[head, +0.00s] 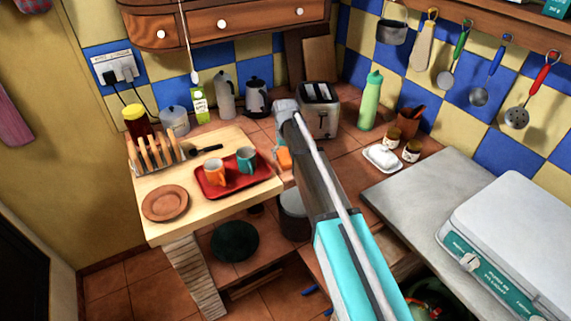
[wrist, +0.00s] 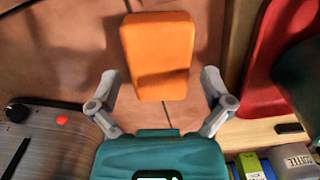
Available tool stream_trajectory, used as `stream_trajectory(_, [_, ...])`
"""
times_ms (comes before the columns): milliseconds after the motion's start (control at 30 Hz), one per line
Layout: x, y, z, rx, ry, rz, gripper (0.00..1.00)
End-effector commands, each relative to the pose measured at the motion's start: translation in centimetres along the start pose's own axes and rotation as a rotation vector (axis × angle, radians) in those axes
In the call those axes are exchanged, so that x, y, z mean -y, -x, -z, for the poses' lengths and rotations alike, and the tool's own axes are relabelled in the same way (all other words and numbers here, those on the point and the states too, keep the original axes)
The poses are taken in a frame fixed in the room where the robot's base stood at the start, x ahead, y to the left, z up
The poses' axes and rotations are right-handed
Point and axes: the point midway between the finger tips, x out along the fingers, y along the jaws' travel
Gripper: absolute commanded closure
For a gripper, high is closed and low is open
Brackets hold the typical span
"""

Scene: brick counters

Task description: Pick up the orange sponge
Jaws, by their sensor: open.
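The orange sponge (wrist: 158,50) lies on the brown tiled counter in the wrist view, a plain block with rounded corners. In the head view the sponge (head: 284,160) shows small, just right of the wooden board and partly hidden by my arm. My gripper (wrist: 160,82) is open. Its two grey fingers stand apart on either side of the sponge's near end, with gaps on both sides, and a shadow falls across the sponge. In the head view my gripper is mostly hidden behind my arm.
A red tray (head: 224,191) with an orange mug (head: 214,173) and a teal mug (head: 246,160) is left of the sponge. The toaster (head: 319,111) stands close behind on the right. A green bottle (head: 370,102) stands farther right. Tiled counter is bare around the sponge.

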Motion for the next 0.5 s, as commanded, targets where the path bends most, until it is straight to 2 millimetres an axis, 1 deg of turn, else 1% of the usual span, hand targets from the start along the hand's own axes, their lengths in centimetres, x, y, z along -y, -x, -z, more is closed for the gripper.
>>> stream_trajectory(33, [-0.01,-0.69,0.0,0.0,0.0,0.0,0.0])
stream_trajectory(133, [-0.01,-1.11,0.0,0.0,0.0,0.0,0.0])
stream_trajectory(500, [-0.01,-1.25,0.0,0.0,0.0,0.0,0.0])
